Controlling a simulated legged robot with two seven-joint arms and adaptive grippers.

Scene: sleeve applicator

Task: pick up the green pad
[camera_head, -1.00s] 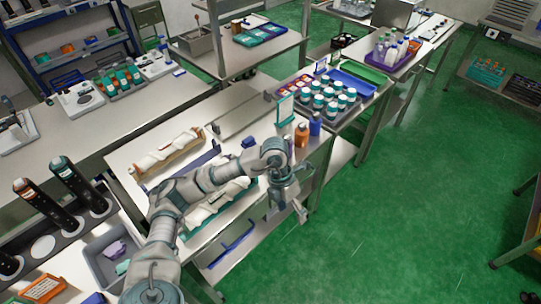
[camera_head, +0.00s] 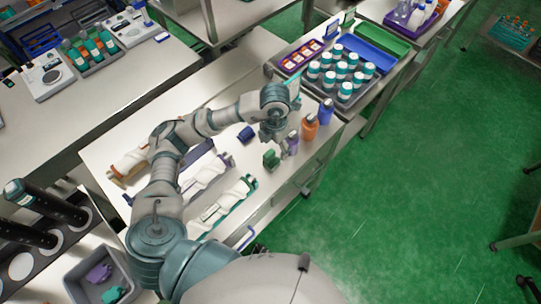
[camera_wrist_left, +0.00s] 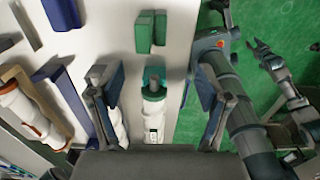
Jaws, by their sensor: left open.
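The green pad (camera_head: 271,159) is a small dark green block standing on the white table, close to the right edge and beyond the teal-ended white sleeve roll (camera_head: 226,207). My left gripper (camera_head: 279,146) is open and empty just above and beside it. In the left wrist view the green pad (camera_wrist_left: 151,32) appears as two upright green faces ahead of the open left fingers (camera_wrist_left: 158,78), not between them. The teal-ended roll (camera_wrist_left: 153,103) shows between the fingers, lower down. Another gripper (camera_wrist_left: 267,55), apparently my right, shows over the green floor; its jaw state is unclear.
A blue pad (camera_head: 246,134) stands left of the green one. A grey tray (camera_head: 357,101) of several white bottles lies beyond. Other rolls lie at the left.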

